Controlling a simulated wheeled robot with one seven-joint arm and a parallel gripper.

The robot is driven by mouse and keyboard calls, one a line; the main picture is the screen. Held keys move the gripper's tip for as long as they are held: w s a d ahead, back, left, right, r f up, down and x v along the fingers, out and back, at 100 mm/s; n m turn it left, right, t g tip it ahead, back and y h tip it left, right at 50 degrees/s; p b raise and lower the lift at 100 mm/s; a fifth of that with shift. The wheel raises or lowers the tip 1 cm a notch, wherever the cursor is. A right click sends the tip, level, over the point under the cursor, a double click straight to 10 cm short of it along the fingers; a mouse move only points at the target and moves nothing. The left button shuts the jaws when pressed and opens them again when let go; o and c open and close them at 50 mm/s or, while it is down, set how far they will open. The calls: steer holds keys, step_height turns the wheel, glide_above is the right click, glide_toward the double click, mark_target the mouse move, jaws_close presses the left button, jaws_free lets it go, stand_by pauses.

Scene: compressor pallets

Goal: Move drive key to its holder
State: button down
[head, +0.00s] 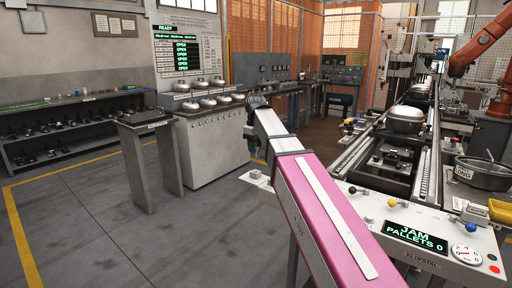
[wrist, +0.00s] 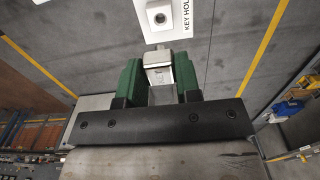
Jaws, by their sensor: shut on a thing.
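In the wrist view my gripper (wrist: 159,80) has its two green fingers closed on the drive key (wrist: 159,62), a small silver-grey metal block with faint lettering. The holder (wrist: 160,14) is a white plate with a raised square fitting and a dark round hole, at the top of the wrist view. Part of a "KEY HOL…" label shows beside it. The key's far end appears close to the holder's fitting; I cannot tell whether they touch.
The console (head: 425,240) with a "JAM PALLETS 0" display and coloured knobs lies right of my arm. Behind it, a conveyor carries a silver compressor shell (head: 405,119). A grey stand (head: 150,160) and a cabinet with domed shells (head: 212,140) stand left. Open floor lies at front left.

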steer(key=shift+f, duration=2.8)
steer(key=shift+f, duration=1.65)
steer(key=c, duration=0.7)
jaws_free()
steer(key=shift+c, duration=0.2)
step_height(320, 180, up, 11)
steer(key=shift+f, duration=0.1)
